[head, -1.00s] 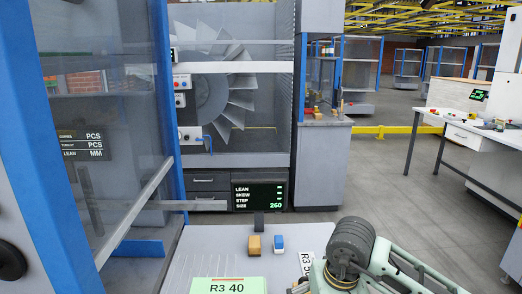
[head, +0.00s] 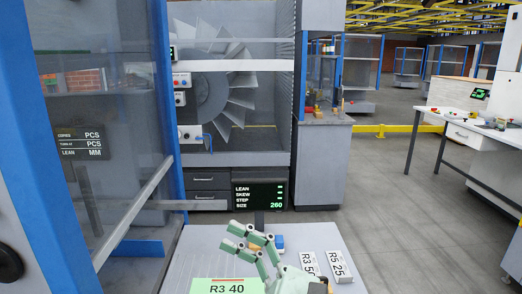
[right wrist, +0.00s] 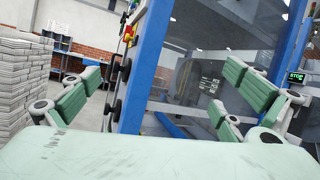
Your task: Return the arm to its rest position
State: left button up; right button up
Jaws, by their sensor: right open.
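My right gripper (head: 236,238) is over the grey worktable (head: 205,241) in the head view, its green-padded fingers pointing up and left. It is open and empty. In the right wrist view its fingers (right wrist: 160,98) are spread wide, with only the scene beyond between them. It partly covers a tan block and a blue-and-white block (head: 279,241) at the table's back. A green card marked R3 40 (head: 222,287) lies at the table's front, close below the gripper. My left gripper is not in view.
White cards marked R3 50 (head: 309,263) and R5 25 (head: 339,266) lie at the table's right. A small display (head: 260,196) stands at its back edge. A blue-framed clear panel (head: 110,130) rises at left. Stacked newspapers (right wrist: 22,75) show in the wrist view. Open floor lies right.

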jog(key=w+d+r+m+t+h, duration=0.1)
jog(key=w+d+m+t+h, duration=0.55)
jog(key=m+t, duration=0.9)
jog(key=w+d+f+m+g+h, duration=0.2)
jog(key=d+f+m+g+h, duration=0.2)
jog(key=d+f+m+h, duration=1.7)
jog(key=s+d+f+m+g+y, duration=0.1)
jog(key=s+f+m+g+y, duration=0.5)
jog(key=s+f+m, duration=0.45)
jog(key=s+f+m+g, duration=0.5)
jog(key=s+f+g, duration=0.25)
jog(key=s, duration=0.65)
notch_tip(320, 180, down, 27)
jog(key=s, duration=0.1)
jog(key=s+d+f+n+g+p, duration=0.1)
jog(key=s+d+f+g, duration=0.1)
jog(key=s+f, duration=1.3)
jog(key=shift+s+d, duration=0.2)
jog(key=shift+s, duration=0.8)
